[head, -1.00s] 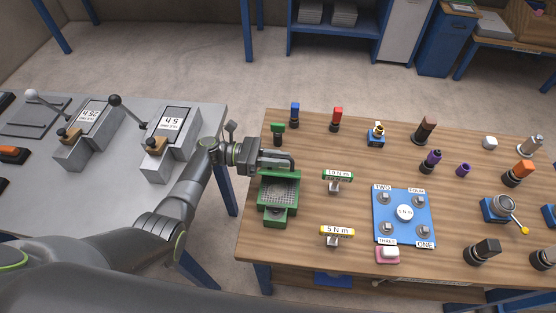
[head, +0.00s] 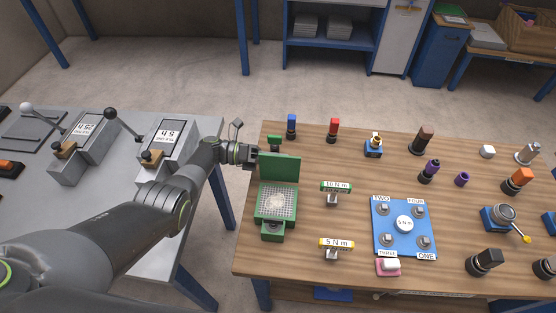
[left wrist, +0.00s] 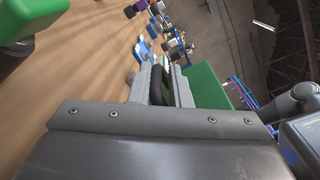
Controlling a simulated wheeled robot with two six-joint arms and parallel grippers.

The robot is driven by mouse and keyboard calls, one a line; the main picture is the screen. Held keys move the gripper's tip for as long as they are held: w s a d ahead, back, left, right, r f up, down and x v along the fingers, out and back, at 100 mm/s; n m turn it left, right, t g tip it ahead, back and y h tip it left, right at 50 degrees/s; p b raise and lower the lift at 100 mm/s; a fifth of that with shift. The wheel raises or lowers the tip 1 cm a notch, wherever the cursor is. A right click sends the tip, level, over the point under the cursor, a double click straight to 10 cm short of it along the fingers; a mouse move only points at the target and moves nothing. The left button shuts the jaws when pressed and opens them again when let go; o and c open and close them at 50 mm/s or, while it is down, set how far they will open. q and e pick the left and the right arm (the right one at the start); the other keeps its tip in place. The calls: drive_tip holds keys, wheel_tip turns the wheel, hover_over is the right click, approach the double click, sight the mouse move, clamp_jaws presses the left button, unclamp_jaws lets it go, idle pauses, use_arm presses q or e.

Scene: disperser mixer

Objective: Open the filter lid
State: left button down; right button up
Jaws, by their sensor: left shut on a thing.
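The green filter box (head: 276,229) stands at the left end of the wooden table, with its pale mesh (head: 276,201) exposed. Its green lid (head: 280,168) stands raised, about upright, at the far side of the box. My left gripper (head: 256,155) is beside the lid's upper left edge. In the left wrist view, the fingers (left wrist: 160,88) are shut on a dark handle (left wrist: 157,92), with the green lid (left wrist: 206,86) just to the right. In the head view the handle is hidden behind the lid and gripper. My right gripper is not in view.
Torque tools (head: 336,187) and a blue bolt plate (head: 404,250) stand right of the filter. A green-topped item (head: 274,142) and a blue-topped one (head: 291,123) stand behind it. A grey bench with lever devices (head: 166,137) is to the left, across a gap.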

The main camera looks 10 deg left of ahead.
use_arm(q)
drive_tip(key=shift+s+f+n, duration=0.1)
drive_tip(key=shift+f+n, duration=0.2)
drive_tip(key=shift+f, duration=0.15)
drive_tip(key=c, duration=1.5)
unclamp_jaws()
drive_tip(key=shift+r, duration=0.1)
drive_tip(key=a+b, duration=0.1)
drive_tip(key=a, duration=0.6)
drive_tip(key=shift+a, duration=0.3)
drive_tip(key=shift+a, duration=0.1)
